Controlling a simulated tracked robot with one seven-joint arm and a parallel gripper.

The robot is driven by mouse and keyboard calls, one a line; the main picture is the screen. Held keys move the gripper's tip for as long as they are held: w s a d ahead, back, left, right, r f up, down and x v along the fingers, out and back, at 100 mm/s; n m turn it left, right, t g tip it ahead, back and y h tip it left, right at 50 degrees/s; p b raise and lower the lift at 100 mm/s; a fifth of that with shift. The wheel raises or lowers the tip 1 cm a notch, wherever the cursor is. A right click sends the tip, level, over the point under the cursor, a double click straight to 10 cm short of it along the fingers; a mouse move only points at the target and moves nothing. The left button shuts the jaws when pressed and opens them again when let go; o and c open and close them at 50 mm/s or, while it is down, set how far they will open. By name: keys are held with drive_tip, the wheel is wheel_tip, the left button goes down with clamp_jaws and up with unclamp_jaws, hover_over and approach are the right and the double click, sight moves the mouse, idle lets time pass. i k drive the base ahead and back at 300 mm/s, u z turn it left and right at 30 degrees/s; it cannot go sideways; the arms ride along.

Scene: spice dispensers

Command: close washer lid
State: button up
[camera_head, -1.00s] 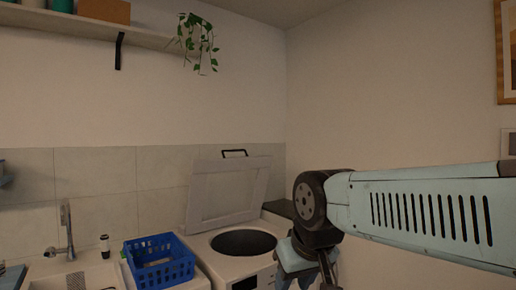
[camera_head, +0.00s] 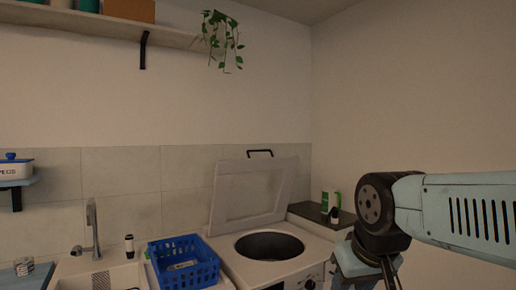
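The washer (camera_head: 236,256) stands in the corner, a white top-loader with a dark round opening (camera_head: 270,245). Its lid (camera_head: 252,193) is raised and leans back near the tiled wall, with a black handle (camera_head: 260,153) at its top edge. My gripper (camera_head: 378,284) hangs at the lower right, in front and to the right of the washer and apart from the lid. Its fingertips are at or below the picture's edge, so I cannot see whether it is open or shut.
A blue basket (camera_head: 184,262) stands just left of the washer. Beyond it are a dark bottle (camera_head: 129,246) and a sink tap (camera_head: 92,226). A dark counter (camera_head: 318,215) with a green-and-white container (camera_head: 331,201) lies right of the washer. A shelf (camera_head: 110,25) runs above.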

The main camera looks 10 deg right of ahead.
sight(225, 169)
drive_tip(key=i, duration=1.6)
drive_tip(key=u, duration=0.05)
